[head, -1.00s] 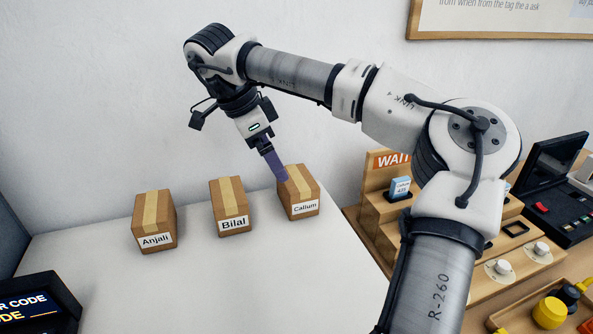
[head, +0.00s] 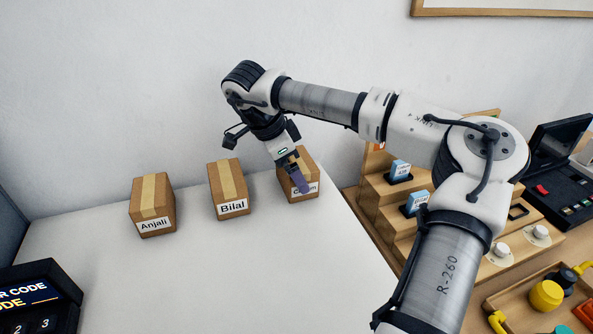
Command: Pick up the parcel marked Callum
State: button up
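The parcel marked Callum (head: 284,187) is a small brown box with tan tape. It stands on the white table at the right of a row of three. My gripper (head: 302,187) is in front of its label face in the picture and hides most of the name. The purple finger overlaps the box; I cannot tell whether it touches. Only one finger shows clearly, so I cannot see whether the gripper is open or shut. The parcel marked Bilal (head: 228,191) and the parcel marked Anjali (head: 153,207) stand to the left.
The white table (head: 200,280) is clear in front of the parcels. A wooden stepped stand (head: 385,205) with blue-and-white cards is to the right. A dark keypad screen (head: 35,295) is at lower left. A tray with yellow items (head: 546,294) is at lower right.

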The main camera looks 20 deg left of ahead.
jog(key=shift+x, duration=1.4)
jog(key=c, duration=0.7)
jog(key=shift+r, duration=0.1)
jog(key=shift+c, duration=0.2)
